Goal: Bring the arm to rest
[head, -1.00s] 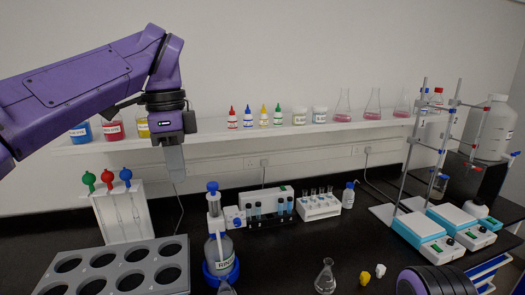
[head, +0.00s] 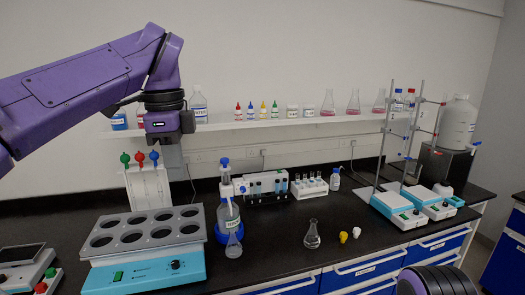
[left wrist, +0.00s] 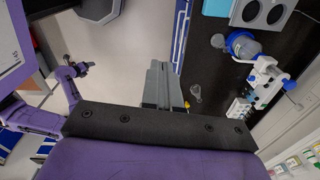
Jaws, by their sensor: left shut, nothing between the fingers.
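My left arm reaches in from the left in the head view, with its gripper (head: 173,155) pointing down in front of the wall shelf, above the bench. Its fingers are together with nothing between them. The left wrist view also shows this shut gripper (left wrist: 160,84), held clear of the bench. My right arm's purple part shows at the lower right of the head view, with no gripper visible there. A small dark end, seemingly my right gripper (left wrist: 77,70), shows at the left of the left wrist view; its finger state is unclear.
A heating block with round wells (head: 145,240) stands front left. Behind it is a pipette rack (head: 148,188). A bottle with a dispenser (head: 228,215), a flask (head: 312,236) and two small caps stand mid-bench. Clamp stands and stirrers (head: 402,210) are at right.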

